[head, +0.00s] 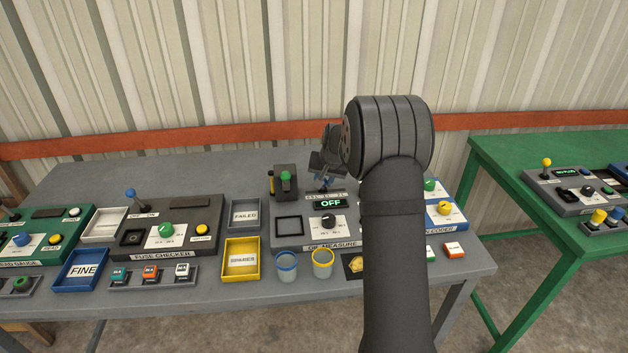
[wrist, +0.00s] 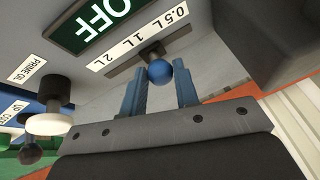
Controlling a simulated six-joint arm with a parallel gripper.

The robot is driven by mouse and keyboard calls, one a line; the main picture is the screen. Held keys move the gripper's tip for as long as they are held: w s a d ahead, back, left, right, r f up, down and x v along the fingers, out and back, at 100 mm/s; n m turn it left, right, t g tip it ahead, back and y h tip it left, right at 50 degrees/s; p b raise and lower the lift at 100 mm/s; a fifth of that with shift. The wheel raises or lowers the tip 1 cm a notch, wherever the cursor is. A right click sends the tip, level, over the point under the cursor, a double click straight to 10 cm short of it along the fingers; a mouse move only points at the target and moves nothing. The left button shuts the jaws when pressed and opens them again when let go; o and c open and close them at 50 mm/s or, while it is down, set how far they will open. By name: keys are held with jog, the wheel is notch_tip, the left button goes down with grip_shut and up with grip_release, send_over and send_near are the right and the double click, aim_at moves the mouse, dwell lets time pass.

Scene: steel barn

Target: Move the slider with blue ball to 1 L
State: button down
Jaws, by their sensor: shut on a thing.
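The slider with a blue ball (wrist: 159,72) stands in a dark slot beside a white scale strip (wrist: 140,38) marked 0.5 L, 1 L and 2 L. My gripper (wrist: 160,88) has its two blue fingers on either side of the ball and is shut on it. The ball sits near the middle of the slot, roughly by the 1 L mark; the tilted view does not show exact alignment. In the head view, my gripper (head: 325,179) is at the back of the oil measure device (head: 287,240), and the ball is mostly hidden by it.
A green OFF display (head: 331,204) lies in front of the scale. A dark green-topped unit (head: 285,181) stands just left of my gripper. Blue-rimmed (head: 286,267) and yellow-rimmed (head: 322,263) cups stand in front.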

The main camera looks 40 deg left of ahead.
jog(key=shift+w+d, duration=0.35)
jog(key=shift+d, duration=0.05)
jog(key=c, duration=1.1)
grip_release()
jog(key=v, duration=1.7)
jog(key=shift+r, duration=0.2)
jog(key=shift+d, duration=0.1)
